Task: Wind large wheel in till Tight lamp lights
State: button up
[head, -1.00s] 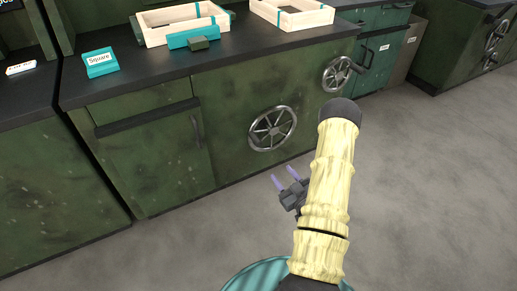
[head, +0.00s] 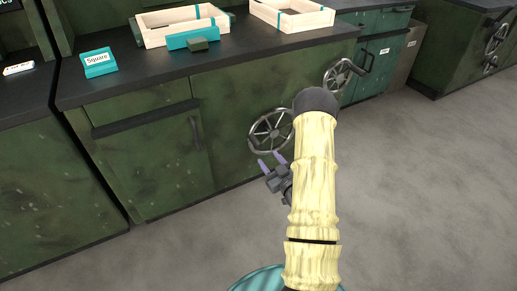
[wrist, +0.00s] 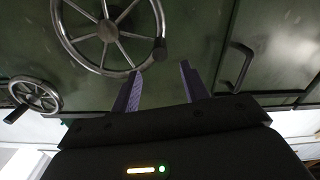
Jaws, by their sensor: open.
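The large wheel (head: 271,131) is a grey spoked handwheel on the front of the green cabinet. It fills the upper left of the wrist view (wrist: 108,31), where a dark knob (wrist: 160,50) stands on its rim. My gripper (head: 271,160) is open and empty, just in front of the wheel's lower edge. In the wrist view its two purple fingers (wrist: 160,72) are spread, with the knob beyond and between their tips. I cannot tell whether they touch it. I see no Tight lamp in these frames.
A smaller-looking wheel (head: 338,75) with a dark handle sits to the right on the same cabinet. A door handle (head: 195,133) is to the left. Wooden crates (head: 186,37) and a teal Square sign (head: 100,64) stand on the dark top. The floor is clear.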

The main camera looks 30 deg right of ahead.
aim_at(261, 149)
jog(key=w+b, duration=0.2)
jog(key=w, duration=0.6)
jog(key=shift+w+a+b, duration=0.15)
jog(key=shift+w+b, duration=0.25)
grip_shut()
